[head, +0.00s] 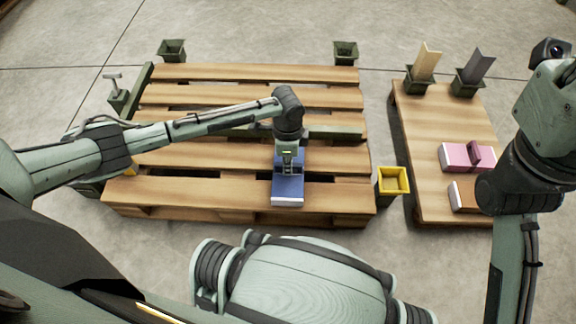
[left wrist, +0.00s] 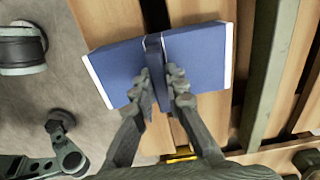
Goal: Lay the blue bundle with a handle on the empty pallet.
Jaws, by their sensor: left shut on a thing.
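The blue bundle (head: 288,188) with white ends is over the front slats of the wooden pallet (head: 335,195) in the head view. My left gripper (head: 290,158) points down from above and is shut on the bundle's handle. In the left wrist view the dark handle (left wrist: 154,55) stands between the two fingers of my left gripper (left wrist: 164,85), with the blue bundle (left wrist: 115,65) spreading to both sides. I cannot tell whether the bundle touches the slats or hangs just above them. The pallet holds nothing else. My right arm shows at the right, but its gripper does not.
A wooden table (head: 425,150) at the right bears a pink bundle (head: 455,157) and an orange-brown one (head: 462,196), partly behind my right arm. A yellow-rimmed bin (head: 393,181) stands between pallet and table. Green sockets (head: 172,50) stand at the pallet's corners.

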